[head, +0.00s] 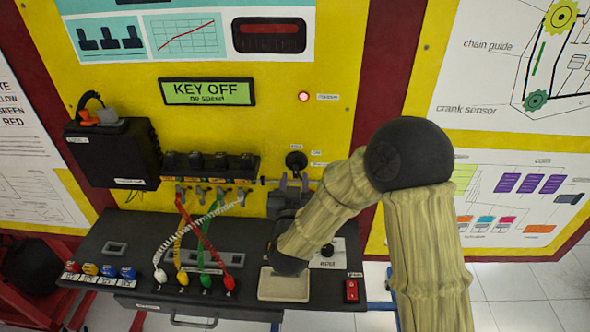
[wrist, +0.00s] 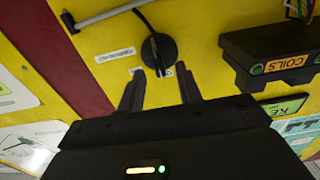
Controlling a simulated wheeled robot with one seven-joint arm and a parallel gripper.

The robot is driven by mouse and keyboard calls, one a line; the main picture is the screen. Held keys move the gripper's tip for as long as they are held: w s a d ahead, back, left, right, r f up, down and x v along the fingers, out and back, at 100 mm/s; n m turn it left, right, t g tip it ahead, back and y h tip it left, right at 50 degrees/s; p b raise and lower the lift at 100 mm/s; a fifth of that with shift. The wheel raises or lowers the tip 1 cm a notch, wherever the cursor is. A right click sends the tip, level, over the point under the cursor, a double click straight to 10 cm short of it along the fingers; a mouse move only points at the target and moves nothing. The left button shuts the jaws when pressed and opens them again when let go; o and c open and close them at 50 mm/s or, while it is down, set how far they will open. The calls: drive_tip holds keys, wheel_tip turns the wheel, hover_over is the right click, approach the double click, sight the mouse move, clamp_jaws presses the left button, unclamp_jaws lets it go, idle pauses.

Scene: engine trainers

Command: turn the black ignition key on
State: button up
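The black ignition key (head: 296,160) is a round black knob on the yellow panel, below the red lamp. In the wrist view the key (wrist: 158,50) has a raised grip bar running roughly up and down the picture, and a black wire behind it. My gripper (head: 294,180) is just below the key in the head view, partly hidden by my arm. In the wrist view my gripper's two fingers (wrist: 159,72) are apart with nothing between them. The key is just beyond the fingertips, roughly centred between them, and appears untouched.
The display (head: 207,92) reads "KEY OFF, no speed". A red lamp (head: 304,97) is lit. The coil block (head: 210,166) stands left of the key; it shows at right in the wrist view (wrist: 268,50). Coloured leads (head: 205,240) hang over the black shelf. A red switch (head: 351,290) is at the shelf's right.

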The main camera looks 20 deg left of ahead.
sight(296, 171)
drive_tip(key=shift+x, duration=1.3)
clamp_jaws()
